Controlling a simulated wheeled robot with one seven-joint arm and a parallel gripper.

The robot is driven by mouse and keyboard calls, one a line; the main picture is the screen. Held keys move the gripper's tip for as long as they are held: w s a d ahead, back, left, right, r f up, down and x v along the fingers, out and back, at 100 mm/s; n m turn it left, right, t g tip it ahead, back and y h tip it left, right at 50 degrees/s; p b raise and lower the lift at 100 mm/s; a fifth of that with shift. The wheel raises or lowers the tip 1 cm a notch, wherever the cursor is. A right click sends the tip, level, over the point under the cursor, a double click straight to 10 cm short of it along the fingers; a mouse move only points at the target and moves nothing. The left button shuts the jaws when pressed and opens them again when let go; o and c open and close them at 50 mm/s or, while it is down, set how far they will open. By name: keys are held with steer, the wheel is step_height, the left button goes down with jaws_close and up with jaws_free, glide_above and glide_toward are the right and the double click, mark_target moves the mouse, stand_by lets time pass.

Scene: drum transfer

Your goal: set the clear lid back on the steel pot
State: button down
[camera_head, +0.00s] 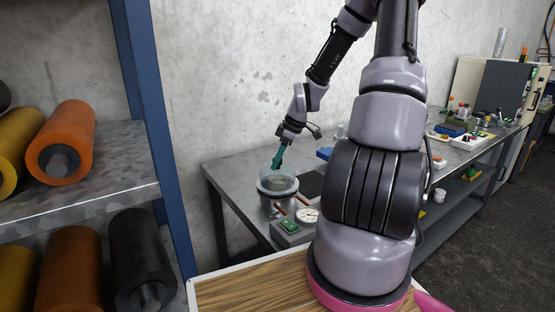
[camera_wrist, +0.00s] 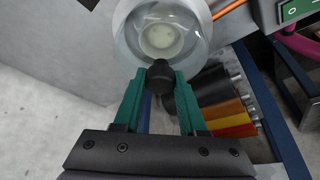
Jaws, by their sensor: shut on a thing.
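The steel pot (camera_head: 276,205) stands near the left end of the grey metal bench. The clear lid (camera_head: 277,181) shows as a see-through shape at the pot's top; I cannot tell whether it rests on the rim or hangs just above it. My gripper (camera_head: 277,166) points down over the pot with its green fingers. In the wrist view, my gripper (camera_wrist: 160,88) is shut on the lid's black knob (camera_wrist: 160,76). The clear lid (camera_wrist: 128,50) spreads out beyond the knob, with a pale round shape showing through it.
A control box with a green panel (camera_head: 290,227) and a white dial (camera_head: 307,215) sit right beside the pot. The bench (camera_head: 225,177) is bare left of the pot. A shelf (camera_head: 110,165) with coloured rolls and a blue post (camera_head: 155,120) stand at the left.

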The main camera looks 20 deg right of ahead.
steer(key=shift+f, duration=0.35)
steer(key=shift+c, duration=2.3)
jaws_free()
